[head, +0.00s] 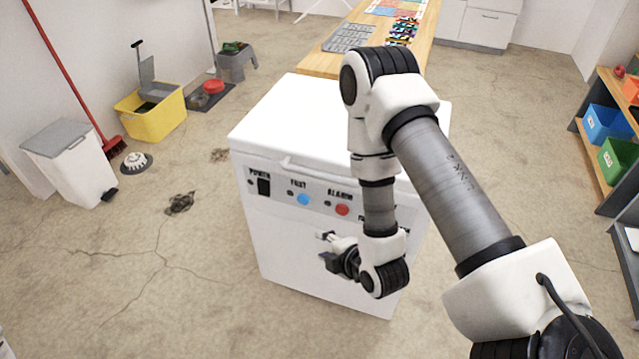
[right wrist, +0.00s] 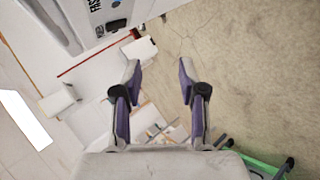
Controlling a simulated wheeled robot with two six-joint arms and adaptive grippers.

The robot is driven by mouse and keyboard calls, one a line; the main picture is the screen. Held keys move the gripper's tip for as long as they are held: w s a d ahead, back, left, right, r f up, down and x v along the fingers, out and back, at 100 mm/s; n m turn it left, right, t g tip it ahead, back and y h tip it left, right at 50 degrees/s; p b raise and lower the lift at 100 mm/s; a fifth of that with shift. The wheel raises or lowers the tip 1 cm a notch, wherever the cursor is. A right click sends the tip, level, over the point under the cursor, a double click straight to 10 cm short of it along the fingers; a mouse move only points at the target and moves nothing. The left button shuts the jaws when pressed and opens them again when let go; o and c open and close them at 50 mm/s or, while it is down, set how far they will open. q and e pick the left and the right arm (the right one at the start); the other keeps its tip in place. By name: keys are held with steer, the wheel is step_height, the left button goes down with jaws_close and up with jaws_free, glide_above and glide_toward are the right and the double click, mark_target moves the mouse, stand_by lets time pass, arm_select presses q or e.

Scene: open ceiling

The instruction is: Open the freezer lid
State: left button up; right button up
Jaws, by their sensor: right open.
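The white chest freezer (head: 285,245) stands in the middle of the head view. Its lid (head: 290,115) looks shut, with a small protruding lip (head: 290,163) at the front edge. My right arm crosses in front of its right part and hides some of the lid and panel. My right gripper (head: 326,247) hangs low in front of the freezer's front face, below the button panel and the lid edge. In the right wrist view its two fingers (right wrist: 158,72) are spread with nothing between them, and part of the freezer (right wrist: 85,25) shows at upper left. My left gripper is out of view.
A wooden table (head: 320,62) with a grey tray stands behind the freezer. A white bin (head: 70,160), red broom (head: 112,145) and yellow bucket (head: 155,115) are at left. Shelves with a blue box (head: 605,124) are at right. Floor left of the freezer is mostly clear.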

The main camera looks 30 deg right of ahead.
mark_target(321, 178)
steer(key=w+d+r+t+b, duration=0.2)
steer(key=w+d+r+t+h+b, duration=0.1)
steer(key=w+d+r+b, duration=0.1)
steer(key=w, duration=0.1)
steer(key=w+d+r+t+h+b, duration=0.1)
steer(key=w+d+r+t+b, duration=0.1)
steer(key=w+r, duration=0.1)
steer(key=shift+d+r+m+t, duration=0.1)
steer(key=shift+d+m+t, duration=0.2)
steer(key=shift+m, duration=0.1)
steer(key=w, duration=0.4)
steer(key=w+f, duration=0.1)
steer(key=w, duration=0.2)
steer(key=shift+d, duration=0.35)
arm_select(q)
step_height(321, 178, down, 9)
arm_select(e)
jaws_close()
